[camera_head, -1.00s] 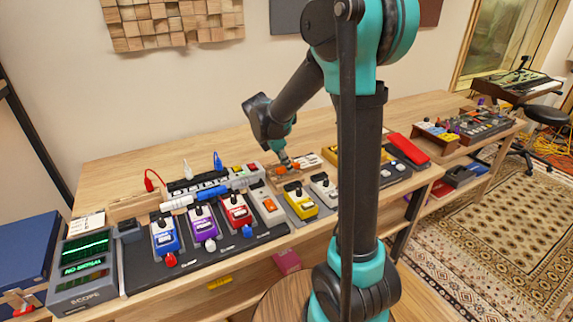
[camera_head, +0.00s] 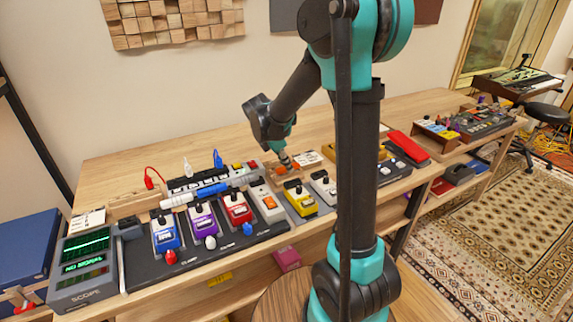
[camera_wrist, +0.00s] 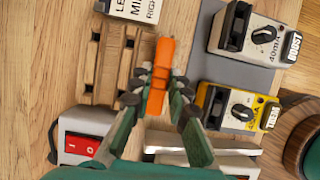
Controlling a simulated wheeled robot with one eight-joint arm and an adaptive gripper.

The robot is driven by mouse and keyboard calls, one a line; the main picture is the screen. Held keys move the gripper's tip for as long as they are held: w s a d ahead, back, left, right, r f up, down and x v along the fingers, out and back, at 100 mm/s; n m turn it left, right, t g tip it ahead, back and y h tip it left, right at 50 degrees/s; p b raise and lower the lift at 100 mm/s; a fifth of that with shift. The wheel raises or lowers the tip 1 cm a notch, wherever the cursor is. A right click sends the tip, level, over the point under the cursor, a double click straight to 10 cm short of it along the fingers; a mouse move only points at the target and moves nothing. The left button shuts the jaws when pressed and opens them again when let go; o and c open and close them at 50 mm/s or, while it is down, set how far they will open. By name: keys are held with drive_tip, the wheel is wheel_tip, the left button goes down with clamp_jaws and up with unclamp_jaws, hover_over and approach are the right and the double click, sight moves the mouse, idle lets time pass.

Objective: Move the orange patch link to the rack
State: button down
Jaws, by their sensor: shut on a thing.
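The orange patch link (camera_wrist: 158,75) is a slim orange bar, held upright in the picture between my gripper's fingers in the wrist view. My gripper (camera_wrist: 159,88) is shut on it. A slotted wooden rack (camera_wrist: 107,66) lies just left of the link, which appears beside its right edge. I cannot tell whether the link touches the rack or the table. In the head view, my gripper (camera_head: 288,163) points down at the back of the pedal row, close to a small wooden piece with orange on it; the link's details are too small there.
A yellow pedal (camera_wrist: 238,108) and a grey pedal (camera_wrist: 252,36) stand right of my gripper. A box with a red switch (camera_wrist: 83,145) is at lower left, and a white label card (camera_wrist: 136,8) is above the rack. Bare tabletop (camera_head: 235,140) lies behind.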

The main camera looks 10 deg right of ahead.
drive_tip(key=shift+f, duration=0.25)
idle(0.5)
drive_tip(key=c, duration=1.4)
unclamp_jaws()
drive_tip(key=shift+o, duration=0.5)
drive_tip(key=o, duration=0.3)
drive_tip(key=shift+r, duration=3.55)
